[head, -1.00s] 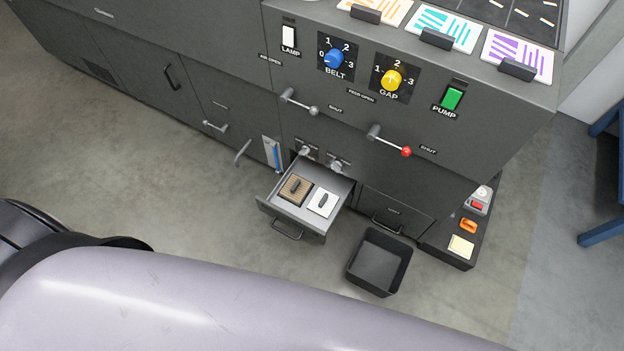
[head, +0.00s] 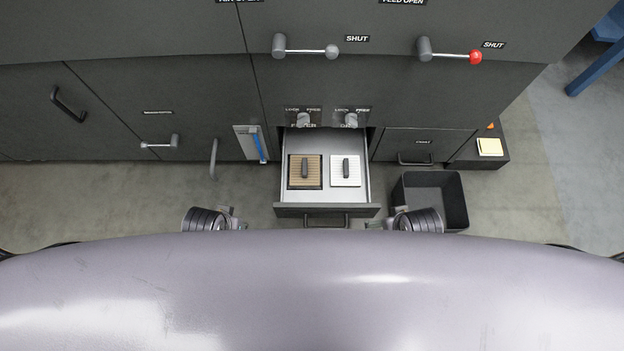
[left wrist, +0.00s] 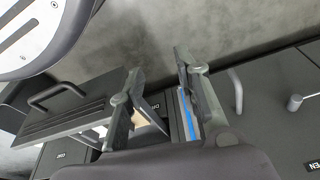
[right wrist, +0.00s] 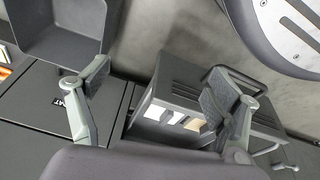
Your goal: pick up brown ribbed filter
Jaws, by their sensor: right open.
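The brown ribbed filter (head: 305,172) lies flat in the left half of the open drawer (head: 326,211), its dark grip bar upright on top. A white ribbed filter (head: 345,170) lies right beside it. In the head view my left gripper (head: 224,217) is left of the drawer and my right gripper (head: 402,217) is right of it, both mostly hidden behind my own body. In the left wrist view my left gripper (left wrist: 160,66) has its fingers apart and empty. In the right wrist view my right gripper (right wrist: 155,88) is wide open and empty, over the drawer.
A black open bin (head: 433,204) stands on the floor right of the drawer. Two small lock knobs (head: 304,119) sit above the drawer. The drawer handle (head: 326,220) sticks out in front. A blue-marked gauge (head: 258,145) is on the cabinet to the left.

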